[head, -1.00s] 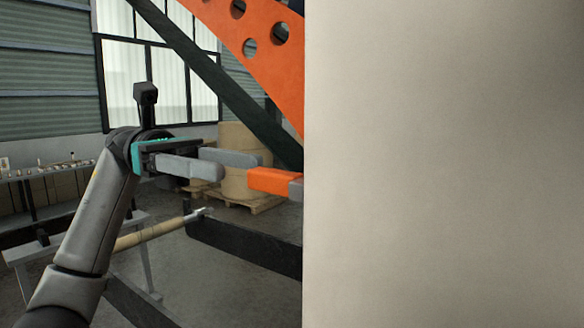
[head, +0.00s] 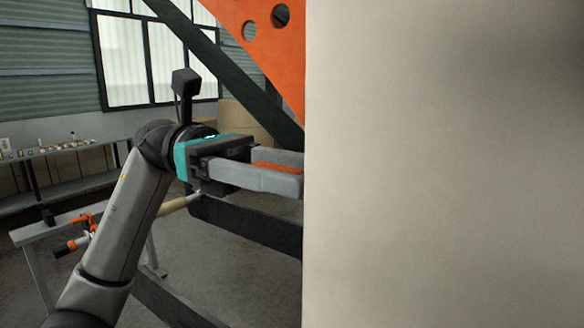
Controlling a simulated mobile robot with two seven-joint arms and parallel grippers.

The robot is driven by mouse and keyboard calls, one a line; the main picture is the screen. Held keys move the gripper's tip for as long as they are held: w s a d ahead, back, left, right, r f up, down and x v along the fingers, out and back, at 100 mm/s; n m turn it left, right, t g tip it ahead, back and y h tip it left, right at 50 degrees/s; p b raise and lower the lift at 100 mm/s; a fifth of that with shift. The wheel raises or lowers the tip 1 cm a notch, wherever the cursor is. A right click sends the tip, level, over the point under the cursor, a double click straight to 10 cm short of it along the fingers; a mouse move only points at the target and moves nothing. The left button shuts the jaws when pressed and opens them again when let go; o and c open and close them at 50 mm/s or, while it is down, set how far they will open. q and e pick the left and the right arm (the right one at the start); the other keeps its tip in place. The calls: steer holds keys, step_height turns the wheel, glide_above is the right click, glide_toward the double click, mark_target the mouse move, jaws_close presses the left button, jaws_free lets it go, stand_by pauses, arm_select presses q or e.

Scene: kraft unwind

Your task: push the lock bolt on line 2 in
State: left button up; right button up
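The lock bolt, an orange bar (head: 278,168), shows as a thin strip at the left edge of the big pale roll. My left gripper (head: 277,171) reaches it from the left. Its two grey fingers lie on either side of the orange bar, the near one covering much of it. The fingers look apart; whether they touch the bar is hard to tell. The fingertips and the bar's right end are cut off by the roll's edge. No line number is visible. My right gripper is not in view.
The pale roll (head: 445,165) fills the right half and hides what is behind it. An orange holed frame plate (head: 280,45) and dark beams (head: 245,220) stand close to my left arm. A shelf with small items (head: 70,165) is at the left.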

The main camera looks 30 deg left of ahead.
arm_select(q)
jaws_close()
stand_by(1.3)
